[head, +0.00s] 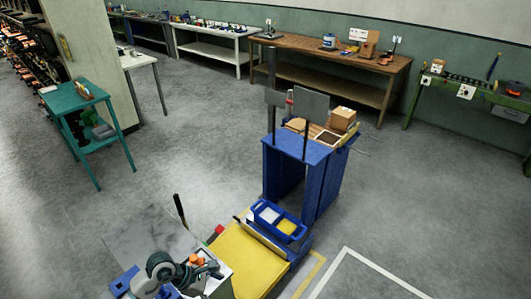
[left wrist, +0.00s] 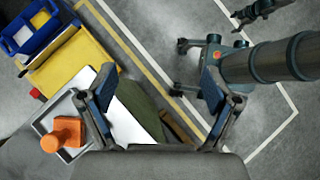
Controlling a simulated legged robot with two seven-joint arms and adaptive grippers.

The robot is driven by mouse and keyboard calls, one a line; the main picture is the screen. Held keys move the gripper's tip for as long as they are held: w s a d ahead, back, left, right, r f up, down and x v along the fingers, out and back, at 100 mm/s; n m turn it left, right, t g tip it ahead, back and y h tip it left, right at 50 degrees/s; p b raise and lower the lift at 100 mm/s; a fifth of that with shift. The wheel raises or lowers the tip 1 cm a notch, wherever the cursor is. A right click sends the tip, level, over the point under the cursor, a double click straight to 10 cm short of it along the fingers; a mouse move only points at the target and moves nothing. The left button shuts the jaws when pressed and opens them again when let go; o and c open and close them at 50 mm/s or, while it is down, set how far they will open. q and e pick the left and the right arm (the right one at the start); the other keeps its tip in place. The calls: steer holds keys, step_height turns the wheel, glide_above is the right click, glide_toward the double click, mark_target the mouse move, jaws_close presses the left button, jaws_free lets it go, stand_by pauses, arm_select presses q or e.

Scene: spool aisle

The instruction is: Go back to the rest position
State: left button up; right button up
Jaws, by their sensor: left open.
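My left gripper (left wrist: 158,92) is open in the left wrist view, its two dark fingers spread wide with nothing gripped between them. Below the gap lie a white sheet-like surface and a dark green patch. A grey tray (left wrist: 44,126) with an orange object (left wrist: 66,133) is beside the left finger. In the head view a grey, rounded part at the bottom left seems to be my left arm; its fingers cannot be made out there. A dark claw-like end (left wrist: 246,16) at the top right of the left wrist view may be my right gripper; its jaws are too small to read.
A yellow surface (head: 240,262) with a blue bin (head: 279,222) is close ahead. Behind it stands a blue cart (head: 313,180) carrying boxes. A teal cart (head: 99,145) stands left, beside a pillar. Workbenches (head: 335,75) line the back wall. Grey floor (head: 420,200) at the right is clear.

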arm_select(q)
steer(key=s+d+r+n+h, duration=0.2)
steer(key=d+r+h, duration=0.25)
steer(key=d, duration=0.25)
step_height(320, 180, up, 11)
steer(key=w+d+n+t+h, duration=0.1)
steer(key=w+n+t+h, duration=0.2)
steer(key=n+t+h, duration=0.55)
steer(key=w+a+f+n+t+y, duration=0.2)
steer(key=a+n+t+y, duration=0.35)
steer(key=n+y, duration=0.55)
steer(key=w+a+f+n+t+y, duration=0.2)
steer(key=a+n+t+y, duration=0.4)
steer(key=n, duration=1)
steer(key=s+a+f+n+g+y, duration=0.2)
steer(key=a+f+n+g+y, duration=0.25)
steer(key=f, duration=0.25)
steer(key=s+d+f+n+g, duration=0.1)
steer(key=s+f+n+g, duration=0.7)
steer(key=s+f+g, duration=0.85)
steer(key=s+f+t, duration=0.1)
steer(key=s+f, duration=0.2)
steer(key=f, duration=1)
steer(key=s+f+t, duration=0.2)
steer(key=s+f, duration=0.2)
steer(key=f, duration=0.9)
steer(key=s+a+f+g, duration=0.1)
steer(key=s+a+f, duration=0.2)
steer(key=s+f, duration=1.5)
steer(key=shift+g, duration=0.3)
